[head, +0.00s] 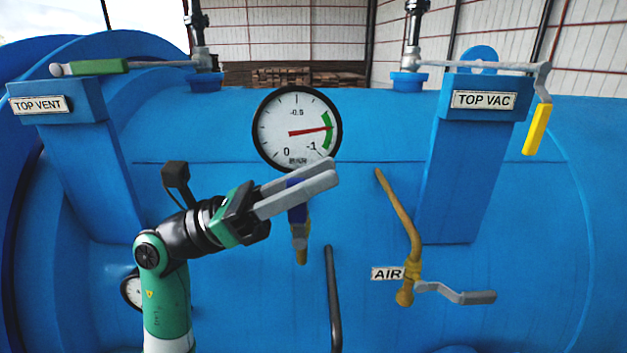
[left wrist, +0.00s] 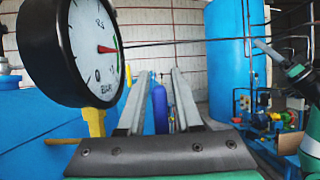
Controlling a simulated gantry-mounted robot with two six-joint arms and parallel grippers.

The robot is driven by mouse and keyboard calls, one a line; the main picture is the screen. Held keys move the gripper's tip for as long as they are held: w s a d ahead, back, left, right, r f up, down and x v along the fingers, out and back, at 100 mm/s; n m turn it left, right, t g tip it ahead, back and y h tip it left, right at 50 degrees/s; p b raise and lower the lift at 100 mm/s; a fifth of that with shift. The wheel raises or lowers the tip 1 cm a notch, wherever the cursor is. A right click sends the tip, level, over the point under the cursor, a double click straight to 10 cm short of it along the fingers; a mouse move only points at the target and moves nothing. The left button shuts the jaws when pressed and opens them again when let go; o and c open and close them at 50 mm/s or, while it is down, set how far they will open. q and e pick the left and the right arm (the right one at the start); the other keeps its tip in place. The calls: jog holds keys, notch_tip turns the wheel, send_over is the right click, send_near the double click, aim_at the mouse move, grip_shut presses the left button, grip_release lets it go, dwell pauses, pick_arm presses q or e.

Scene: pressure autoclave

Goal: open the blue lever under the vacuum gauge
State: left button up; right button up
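The vacuum gauge (head: 297,130) is a round white dial with a black rim. Its red needle points right, into the green band. Below it the blue lever (head: 298,213) hangs down beside a brass fitting (head: 301,256). My left gripper (head: 325,175) is in front of the lever's upper part and hides some of it. In the left wrist view the blue lever (left wrist: 160,108) shows upright between the two grey fingers, with gaps on both sides. The left gripper is open. A part of what looks like my right arm shows at the right edge there; its finger opening is unclear.
The TOP VENT bracket (head: 92,160) stands left and the TOP VAC bracket (head: 463,180) right. A brass AIR valve (head: 408,270) with a grey handle and a dark vertical bar (head: 333,300) are lower right of the gauge. The blue tank wall lies close behind.

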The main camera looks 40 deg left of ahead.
pick_arm(q)
jog(key=shift+o, duration=0.7)
jog(key=shift+f, duration=0.1)
jog(key=b+v, duration=0.4)
jog(key=v, duration=0.7)
jog(key=shift+s+a, duration=0.15)
jog(key=shift+s, duration=0.05)
jog(key=shift+f, duration=0.1)
